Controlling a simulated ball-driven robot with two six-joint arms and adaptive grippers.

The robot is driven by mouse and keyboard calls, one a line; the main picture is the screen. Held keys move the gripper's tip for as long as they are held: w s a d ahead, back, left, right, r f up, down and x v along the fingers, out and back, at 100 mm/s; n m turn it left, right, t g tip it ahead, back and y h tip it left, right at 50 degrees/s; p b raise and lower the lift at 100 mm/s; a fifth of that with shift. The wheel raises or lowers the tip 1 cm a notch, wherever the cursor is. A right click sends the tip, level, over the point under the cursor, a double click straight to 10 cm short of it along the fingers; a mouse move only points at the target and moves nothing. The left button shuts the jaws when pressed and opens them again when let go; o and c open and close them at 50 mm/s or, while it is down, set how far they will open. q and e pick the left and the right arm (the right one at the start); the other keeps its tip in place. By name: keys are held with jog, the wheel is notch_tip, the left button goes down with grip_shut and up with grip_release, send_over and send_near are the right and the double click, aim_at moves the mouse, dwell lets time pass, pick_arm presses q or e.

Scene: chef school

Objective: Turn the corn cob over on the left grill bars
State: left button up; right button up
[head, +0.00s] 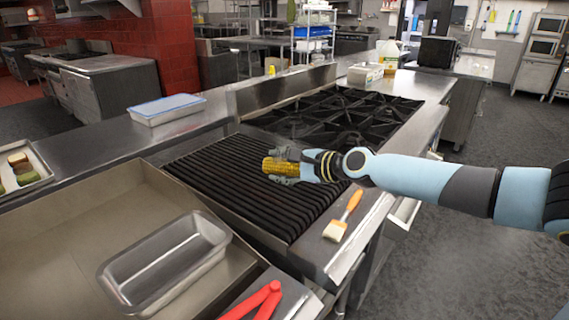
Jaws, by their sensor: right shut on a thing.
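The corn cob (279,166) is yellow with some darker patches and lies roughly level over the left grill bars (218,167). My right gripper (287,168) reaches in from the right and is shut on the corn cob near its right end. The gripper hides part of the cob. I cannot tell whether the cob touches the bars or is held just above them. My left gripper is not in view.
A brush with an orange handle (352,205) lies on the steel front edge. A metal loaf pan (165,262) and red-handled tongs (262,301) are at the lower left. Black burner grates (340,112) lie behind the bars. A blue-lidded tray (168,108) stands at the back left.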

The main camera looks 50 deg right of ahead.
jog(key=n+b, duration=0.3)
jog(key=n, duration=0.1)
jog(key=w+f+n+b, duration=0.1)
jog(key=n+b, duration=0.3)
jog(key=n, duration=0.1)
jog(key=f+n+b, duration=0.1)
jog(key=n+b, duration=0.2)
jog(key=n, duration=0.2)
jog(key=shift+w+f+t, duration=0.1)
jog(key=shift+w+t, duration=0.2)
jog(key=shift+t, duration=0.1)
jog(key=n+b, duration=0.2)
jog(key=n, duration=0.1)
jog(key=w+n+b, duration=0.1)
jog(key=n+b, duration=0.1)
jog(key=n, duration=0.2)
jog(key=n+b, duration=0.2)
jog(key=n, duration=0.1)
jog(key=shift+w+d+f+t+b, duration=0.15)
jog(key=shift+w+d+t+b, duration=0.05)
jog(key=shift+d+t+b, duration=0.15)
notch_tip(320, 180, down, 3)
jog(key=shift+r+n+b, duration=0.2)
jog(key=shift+n+b, duration=0.3)
jog(key=shift+b, duration=0.7)
jog(key=shift+f+b, duration=0.5)
jog(key=shift+f, duration=0.25)
jog(key=o, duration=1.3)
